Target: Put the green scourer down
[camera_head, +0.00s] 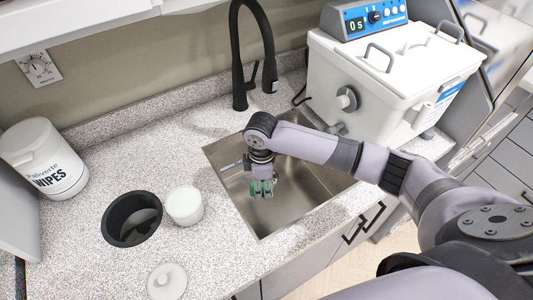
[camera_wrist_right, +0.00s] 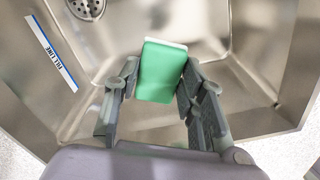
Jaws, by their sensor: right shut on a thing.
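The green scourer (camera_wrist_right: 161,73) is a green block with a pale far edge. It sits between the two fingers of my right gripper (camera_wrist_right: 158,90) in the right wrist view. In the head view my right gripper (camera_head: 262,188) points down over the steel sink (camera_head: 275,213). Only small bits of green show between its fingers there. The scourer appears held above the sink floor; the exact height is hard to tell. My left gripper is not in view.
The sink has a drain (camera_wrist_right: 88,8) and a "FILL LINE" strip (camera_wrist_right: 51,53) on its wall. A black tap (camera_head: 239,75) stands behind it. A white tub (camera_head: 184,205), a black counter opening (camera_head: 132,219), a white lid (camera_head: 167,281), a wipes canister (camera_head: 45,160) and a white bath unit (camera_head: 375,85) surround it.

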